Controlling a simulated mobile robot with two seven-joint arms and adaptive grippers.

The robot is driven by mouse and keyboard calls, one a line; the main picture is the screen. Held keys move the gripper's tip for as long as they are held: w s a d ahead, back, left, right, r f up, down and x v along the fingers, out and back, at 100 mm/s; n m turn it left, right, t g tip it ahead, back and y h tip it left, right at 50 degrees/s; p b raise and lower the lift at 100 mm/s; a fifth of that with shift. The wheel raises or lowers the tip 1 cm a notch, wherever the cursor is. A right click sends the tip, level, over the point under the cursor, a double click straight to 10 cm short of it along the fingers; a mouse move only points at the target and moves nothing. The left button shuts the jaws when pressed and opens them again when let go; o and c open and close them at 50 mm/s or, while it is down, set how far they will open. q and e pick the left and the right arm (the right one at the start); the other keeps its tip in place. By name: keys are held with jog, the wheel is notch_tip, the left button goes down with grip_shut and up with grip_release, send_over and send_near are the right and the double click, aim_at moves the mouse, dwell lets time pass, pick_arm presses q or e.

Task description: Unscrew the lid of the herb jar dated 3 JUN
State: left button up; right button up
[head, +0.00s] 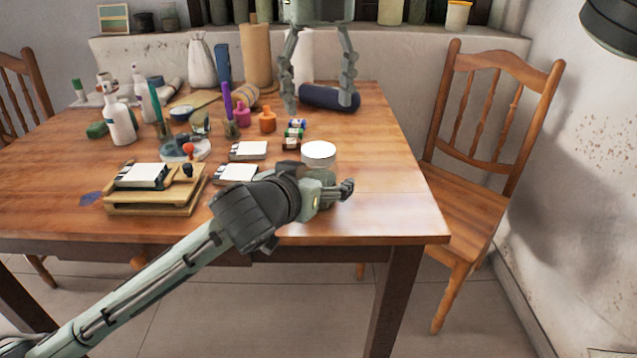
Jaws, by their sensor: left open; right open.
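A jar with a round white lid (319,152) stands near the table's right front. The lid sits on top; no date can be read from here. The jar's body is mostly hidden behind my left gripper (344,191), which is open, low at the jar's near side. I cannot tell whether its fingers touch the jar. My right gripper (319,104) is open and empty. It points down, fingers spread, and shows above the lid in the picture, apart from it.
A wooden block with white cards (142,177) and small white-topped pads (248,150) lie left of the jar. Bottles, an orange bottle (267,120) and a dark blue roll (328,97) stand or lie farther back. The tabletop right of the jar (395,190) is clear. A wooden chair (480,190) stands at the right.

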aim_at(318, 149)
pick_arm(q)
grip_shut()
pick_arm(e)
jog(key=m, duration=2.2)
jog(key=shift+m, duration=0.3)
jog(key=shift+f, duration=4)
jog(key=shift+c, duration=0.3)
